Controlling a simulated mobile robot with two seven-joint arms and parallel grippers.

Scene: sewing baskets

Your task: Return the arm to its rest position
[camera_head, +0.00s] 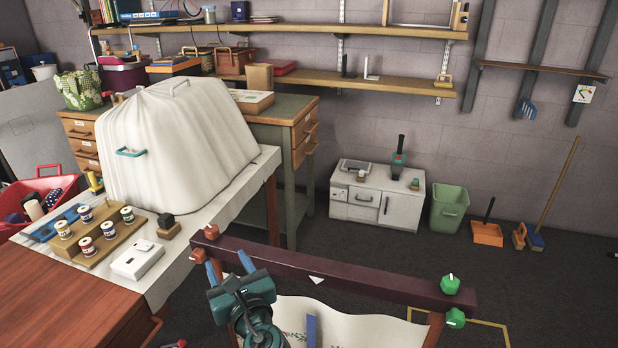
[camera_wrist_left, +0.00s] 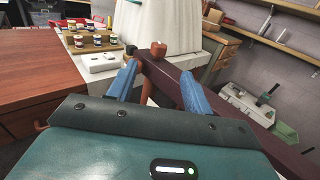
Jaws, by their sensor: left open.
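My left gripper (camera_head: 230,266) is in the lower middle of the head view, its two blue fingers spread apart with nothing between them. It is at the left part of a dark wooden frame bar (camera_head: 350,278). In the left wrist view the open fingers (camera_wrist_left: 158,82) point toward the bar (camera_wrist_left: 172,86) and its orange-brown knob (camera_wrist_left: 158,49). I cannot tell whether they touch the bar. My right gripper is not recognizable in either view.
Pale cloth (camera_head: 360,318) hangs below the bar, which has green knobs (camera_head: 450,284) at its right. A blue strip (camera_head: 312,330) stands before the cloth. On the left, a worktable (camera_head: 60,300) adjoins a white table with spools (camera_head: 86,214) and a covered machine (camera_head: 175,140).

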